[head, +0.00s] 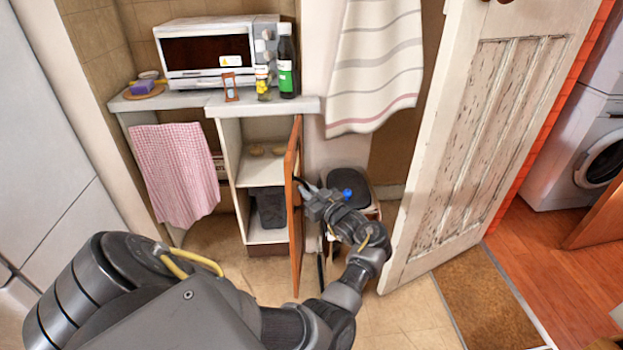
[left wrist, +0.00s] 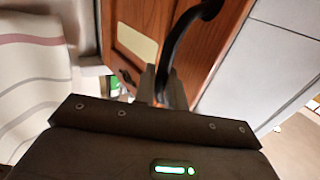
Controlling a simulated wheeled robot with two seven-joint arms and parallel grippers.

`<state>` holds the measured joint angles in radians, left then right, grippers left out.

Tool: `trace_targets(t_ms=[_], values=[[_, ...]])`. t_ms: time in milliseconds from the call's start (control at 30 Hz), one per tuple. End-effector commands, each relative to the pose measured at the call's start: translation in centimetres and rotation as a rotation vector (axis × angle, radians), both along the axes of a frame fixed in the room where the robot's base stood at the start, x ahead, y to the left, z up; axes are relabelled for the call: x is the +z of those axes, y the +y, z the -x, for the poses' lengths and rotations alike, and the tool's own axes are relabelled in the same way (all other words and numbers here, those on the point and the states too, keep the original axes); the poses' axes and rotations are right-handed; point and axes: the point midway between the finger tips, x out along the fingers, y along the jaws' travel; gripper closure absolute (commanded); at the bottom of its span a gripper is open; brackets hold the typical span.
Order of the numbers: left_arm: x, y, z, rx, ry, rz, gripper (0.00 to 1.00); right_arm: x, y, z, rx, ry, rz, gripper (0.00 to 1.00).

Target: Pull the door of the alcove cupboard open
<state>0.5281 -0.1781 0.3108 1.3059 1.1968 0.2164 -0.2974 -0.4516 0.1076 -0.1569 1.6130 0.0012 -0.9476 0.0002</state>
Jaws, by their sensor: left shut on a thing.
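The alcove cupboard door (head: 294,215) is brown wood and stands swung open, seen nearly edge-on in the head view. Its panelled face with a pale label (left wrist: 158,25) fills the upper middle of the left wrist view. My left gripper (head: 309,194) is at the door's right-hand face, shut on the black curved door handle (left wrist: 186,32). The fingers (left wrist: 163,85) close around the handle's lower part in the left wrist view. The cupboard (head: 231,150) is white inside, with shelves holding small round items and a dark grey container (head: 270,207). My right gripper is not in view.
A microwave (head: 215,52), bottles and a small hourglass (head: 230,87) stand on the counter above. A pink cloth (head: 178,172) hangs left of the cupboard. A dark-lidded bin (head: 347,186) stands close to my left gripper. A worn white door (head: 480,140) stands at right.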

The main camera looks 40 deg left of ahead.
Motion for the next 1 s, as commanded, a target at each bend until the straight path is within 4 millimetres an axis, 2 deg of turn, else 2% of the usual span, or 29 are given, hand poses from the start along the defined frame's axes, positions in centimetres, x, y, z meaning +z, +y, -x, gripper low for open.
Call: trace_targets(t_ms=[367, 400, 500, 833, 1000], values=[[0.5, 0.3, -0.2, -0.004, -0.008, -0.008, 1.0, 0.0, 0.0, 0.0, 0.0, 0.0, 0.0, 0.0], [0.5, 0.2, -0.2, -0.003, -0.008, -0.008, 0.82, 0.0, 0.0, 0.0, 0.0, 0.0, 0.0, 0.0], [0.5, 0.2, -0.2, -0.003, -0.008, -0.007, 0.7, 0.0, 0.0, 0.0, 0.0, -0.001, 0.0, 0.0], [0.3, -0.2, -0.2, -0.003, -0.003, -0.004, 0.7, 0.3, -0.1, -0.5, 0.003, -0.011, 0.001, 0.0], [0.3, -2.2, 0.0, -0.002, -0.003, -0.002, 0.7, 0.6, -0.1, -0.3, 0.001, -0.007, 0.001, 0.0]])
